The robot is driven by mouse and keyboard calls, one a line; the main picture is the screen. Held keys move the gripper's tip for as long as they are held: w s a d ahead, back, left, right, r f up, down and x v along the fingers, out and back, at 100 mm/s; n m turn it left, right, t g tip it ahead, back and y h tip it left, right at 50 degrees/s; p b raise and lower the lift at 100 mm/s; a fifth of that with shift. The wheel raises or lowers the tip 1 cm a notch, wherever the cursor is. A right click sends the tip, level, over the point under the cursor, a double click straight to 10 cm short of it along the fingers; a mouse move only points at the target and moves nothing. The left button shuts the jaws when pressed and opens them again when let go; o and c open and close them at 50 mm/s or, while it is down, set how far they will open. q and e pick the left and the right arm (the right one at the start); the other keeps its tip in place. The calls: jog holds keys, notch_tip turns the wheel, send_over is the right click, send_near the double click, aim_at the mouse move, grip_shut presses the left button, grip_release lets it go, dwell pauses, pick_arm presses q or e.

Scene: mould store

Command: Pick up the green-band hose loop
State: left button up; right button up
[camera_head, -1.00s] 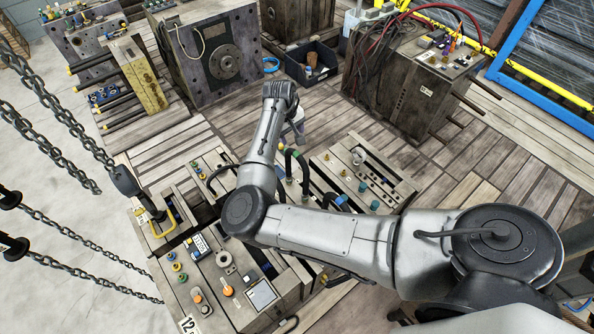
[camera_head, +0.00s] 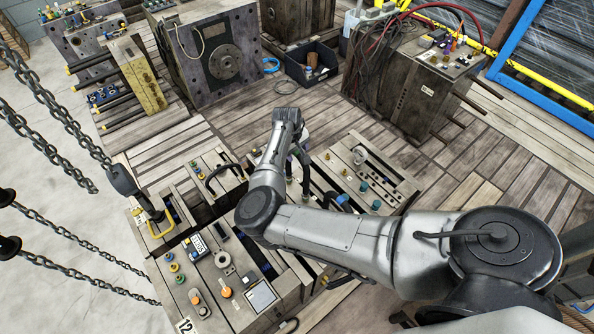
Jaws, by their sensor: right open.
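My right arm reaches in from the right across the near mould block. My right gripper (camera_head: 304,134) is open and mostly hidden behind my wrist, just beyond and above the upright hose loops. A black hose loop (camera_head: 304,168) stands beside my forearm, partly covered by it. Its green band is not clear now. A loop with a blue band (camera_head: 342,199) stands to its right, and a plain black loop (camera_head: 222,170) arches on the left part of the block. My left gripper is out of view.
The near mould block (camera_head: 207,262) carries valves, a small screen and fittings. A black bin (camera_head: 312,66) stands on the planks behind. Plank floor (camera_head: 470,150) at right is clear.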

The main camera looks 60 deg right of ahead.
jog(key=shift+s+d+f, duration=0.1)
jog(key=shift+d+f, duration=0.05)
jog(key=shift+f, duration=0.45)
jog(key=shift+d+f, duration=0.1)
jog(key=shift+f, duration=0.5)
grip_shut()
notch_tip(320, 180, up, 9)
jog(key=shift+r+p, duration=0.1)
jog(key=shift+p, duration=0.75)
jog(key=shift+r, duration=0.45)
